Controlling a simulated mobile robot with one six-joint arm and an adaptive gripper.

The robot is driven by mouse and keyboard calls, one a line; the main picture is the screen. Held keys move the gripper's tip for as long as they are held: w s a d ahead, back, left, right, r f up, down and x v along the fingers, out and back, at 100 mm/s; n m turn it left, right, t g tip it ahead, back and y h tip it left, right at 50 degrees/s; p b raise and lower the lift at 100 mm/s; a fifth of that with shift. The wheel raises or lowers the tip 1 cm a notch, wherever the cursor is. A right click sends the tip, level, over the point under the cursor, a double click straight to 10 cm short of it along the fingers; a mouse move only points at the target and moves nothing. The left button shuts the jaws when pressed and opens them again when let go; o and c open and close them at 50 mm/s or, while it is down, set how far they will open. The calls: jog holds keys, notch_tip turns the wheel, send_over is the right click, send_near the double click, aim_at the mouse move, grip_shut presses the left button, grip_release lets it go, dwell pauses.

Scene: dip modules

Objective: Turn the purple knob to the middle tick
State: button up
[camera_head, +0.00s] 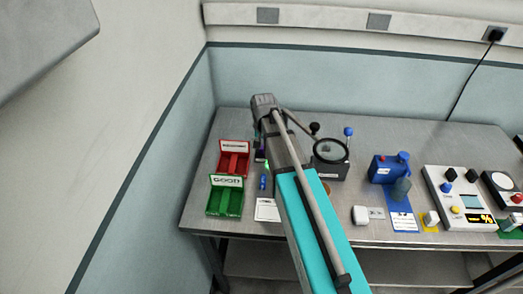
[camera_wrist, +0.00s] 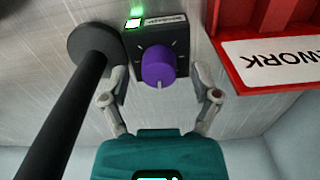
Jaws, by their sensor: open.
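The purple knob (camera_wrist: 158,68) sits on the face of a small dark box (camera_wrist: 181,62) in the wrist view. Pale tick marks show around it, and its light pointer line points toward the bottom of that picture. My gripper (camera_wrist: 159,80) is open, with one finger on each side of the knob. Gaps show between the fingers and the knob, and I cannot tell how far the tips reach along it. In the head view my arm covers most of the dark box (camera_head: 259,155), and my fingers are hidden.
A black post (camera_wrist: 68,105) with a round end stands left of the box in the wrist view. A red tray (camera_head: 234,161) and a green tray (camera_head: 225,202) lie left of my arm. A round-topped device (camera_head: 331,168) stands to the right. A green light (camera_wrist: 134,22) glows by the box.

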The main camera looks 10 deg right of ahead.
jog(key=shift+f, duration=0.2)
grip_shut()
dwell(0.5)
jog(key=shift+n, duration=0.7)
grip_release()
